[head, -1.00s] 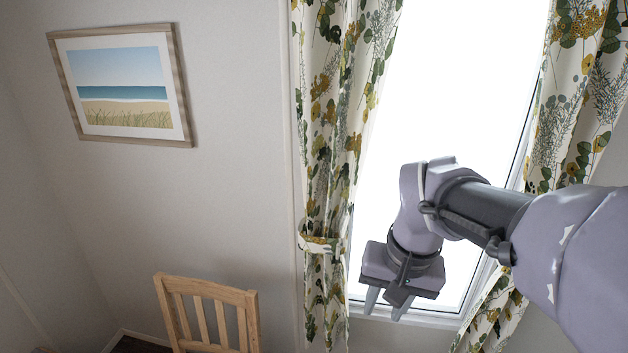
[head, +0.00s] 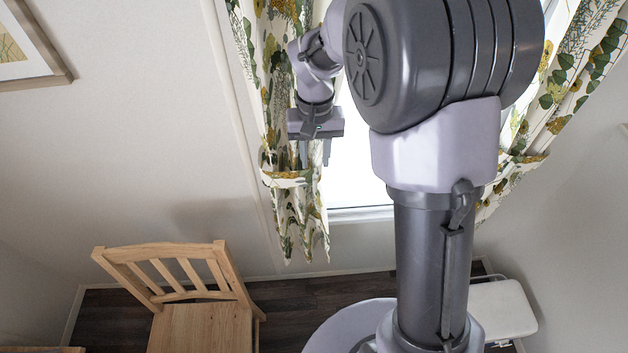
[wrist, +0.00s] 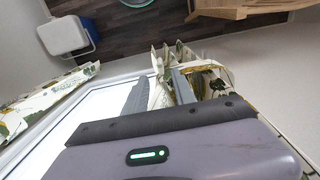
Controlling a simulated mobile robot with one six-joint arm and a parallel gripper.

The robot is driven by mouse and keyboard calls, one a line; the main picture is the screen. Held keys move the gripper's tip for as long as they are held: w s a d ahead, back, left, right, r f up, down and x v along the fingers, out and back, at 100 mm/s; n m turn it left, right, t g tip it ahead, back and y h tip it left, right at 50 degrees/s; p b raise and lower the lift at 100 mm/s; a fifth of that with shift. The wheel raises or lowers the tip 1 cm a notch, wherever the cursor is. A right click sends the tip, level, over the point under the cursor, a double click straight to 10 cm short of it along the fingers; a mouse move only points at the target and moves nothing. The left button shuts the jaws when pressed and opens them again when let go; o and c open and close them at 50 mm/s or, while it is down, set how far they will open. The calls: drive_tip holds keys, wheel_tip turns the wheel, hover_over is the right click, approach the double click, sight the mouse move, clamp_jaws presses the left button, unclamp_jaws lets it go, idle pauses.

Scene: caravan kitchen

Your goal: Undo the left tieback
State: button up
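The left curtain (head: 293,222), white with green and yellow leaves, hangs at the window's left side. The left tieback (head: 285,179), a band of the same print, is around it and gathers it. In the wrist view, the patterned band (wrist: 204,68) lies close to the finger on the right. My gripper (head: 315,156) is open and empty, its two fingers apart and pointing down, just above and right of the tieback. The fingers also show in the wrist view (wrist: 158,92), over the curtain's edge. I cannot tell whether they touch the cloth. The tieback's fastening is not clear.
A wooden chair (head: 190,285) stands at lower left. The right curtain (head: 545,90) is gathered by its own tieback (head: 525,158). A white-lidded box (head: 502,308) stands on the floor at right; it also shows in the wrist view (wrist: 62,36). A framed picture (head: 25,50) hangs at left.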

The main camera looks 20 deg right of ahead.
sight(315, 178)
wheel_tip(315, 178, down, 9)
drive_tip(key=shift+b, duration=0.65)
clamp_jaws()
idle(1.0)
